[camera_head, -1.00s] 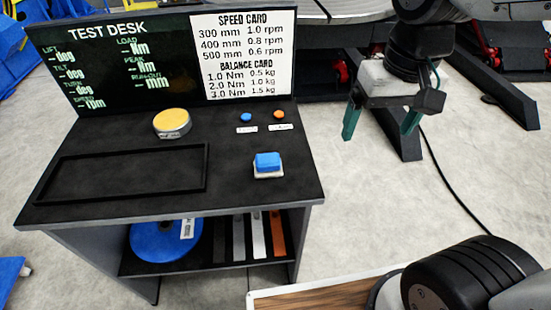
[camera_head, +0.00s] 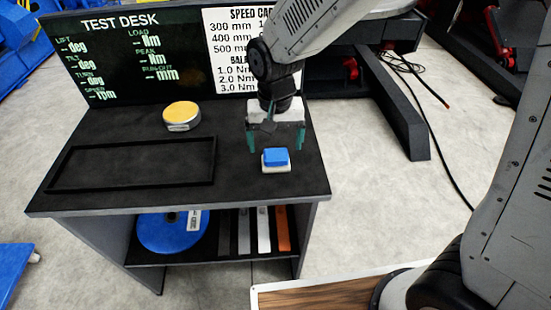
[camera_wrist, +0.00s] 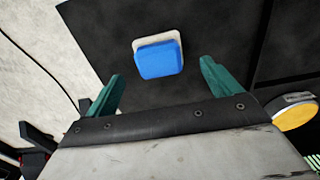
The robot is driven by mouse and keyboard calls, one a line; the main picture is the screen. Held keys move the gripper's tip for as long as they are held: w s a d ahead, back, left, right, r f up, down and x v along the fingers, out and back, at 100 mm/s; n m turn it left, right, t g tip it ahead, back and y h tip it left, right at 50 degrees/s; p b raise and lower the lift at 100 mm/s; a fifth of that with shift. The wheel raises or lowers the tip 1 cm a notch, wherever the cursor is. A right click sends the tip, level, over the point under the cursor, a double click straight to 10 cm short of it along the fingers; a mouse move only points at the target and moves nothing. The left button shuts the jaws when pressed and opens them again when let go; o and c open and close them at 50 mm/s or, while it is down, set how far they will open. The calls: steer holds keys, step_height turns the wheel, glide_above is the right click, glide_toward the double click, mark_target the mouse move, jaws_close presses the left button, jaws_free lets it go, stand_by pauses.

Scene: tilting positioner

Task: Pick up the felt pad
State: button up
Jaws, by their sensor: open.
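The felt pad appears to be the pale square pad with a blue block on top (camera_head: 276,159), lying at the right front of the desk top. In the wrist view, the pad (camera_wrist: 158,58) lies beyond the fingertips and between their lines, with its pale edge at the far side. My gripper (camera_head: 276,143) is open and empty, with its green fingers pointing down over the desk, just behind and above the pad. The fingers appear apart from the pad. Both fingers also show in the wrist view (camera_wrist: 160,75).
A yellow-topped round tin (camera_head: 182,115) and an empty black framed tray (camera_head: 62,188) are on the desk (camera_head: 235,195). The display board (camera_head: 130,60) rises behind. The shelf below holds a blue disc (camera_head: 160,235) and several bars. The small buttons are hidden behind my gripper.

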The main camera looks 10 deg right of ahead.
mark_target(276, 153)
steer(key=f, duration=0.4)
steer(key=shift+s+f, duration=0.1)
steer(key=shift+s, duration=0.1)
steer(key=c, duration=1.1)
